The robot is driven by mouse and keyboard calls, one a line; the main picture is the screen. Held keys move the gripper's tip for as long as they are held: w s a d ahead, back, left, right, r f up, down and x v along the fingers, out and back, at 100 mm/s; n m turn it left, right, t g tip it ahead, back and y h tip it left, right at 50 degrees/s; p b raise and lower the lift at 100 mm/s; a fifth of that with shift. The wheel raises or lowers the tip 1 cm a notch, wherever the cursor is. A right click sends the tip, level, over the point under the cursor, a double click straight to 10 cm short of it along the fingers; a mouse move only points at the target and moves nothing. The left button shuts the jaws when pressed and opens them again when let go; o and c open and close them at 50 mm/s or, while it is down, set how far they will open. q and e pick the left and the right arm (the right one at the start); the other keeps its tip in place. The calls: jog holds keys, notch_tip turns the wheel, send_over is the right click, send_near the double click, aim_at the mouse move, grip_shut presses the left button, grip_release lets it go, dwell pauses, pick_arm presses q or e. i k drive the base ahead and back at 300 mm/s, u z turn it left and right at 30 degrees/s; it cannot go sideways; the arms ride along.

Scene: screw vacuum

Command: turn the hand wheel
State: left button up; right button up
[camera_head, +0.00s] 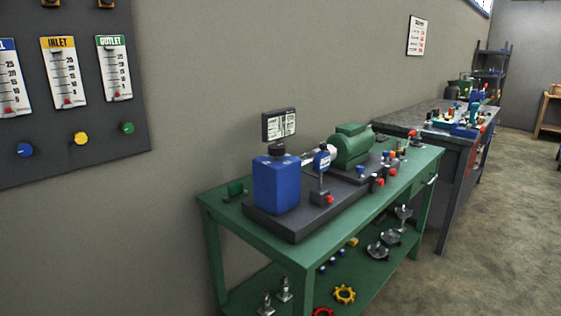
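Neither of my grippers is in view. A yellow lobed wheel (344,294) lies on the lower shelf of the green bench, and a red wheel (323,312) is partly cut off by the bottom edge. Several grey metal parts with round flanges (378,251) stand further right on that shelf. On the bench top are red knobs (379,172) beside the pump set. I cannot tell which of these is the hand wheel of the task.
A gauge panel (72,130) hangs at left. A grey workbench (455,143) stands behind. Floor (480,260) is clear at right.

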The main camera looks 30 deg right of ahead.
aim_at(276, 150)
jog(key=z, duration=2.45)
jog(key=i, duration=0.8)
jog(key=u, duration=2.9)
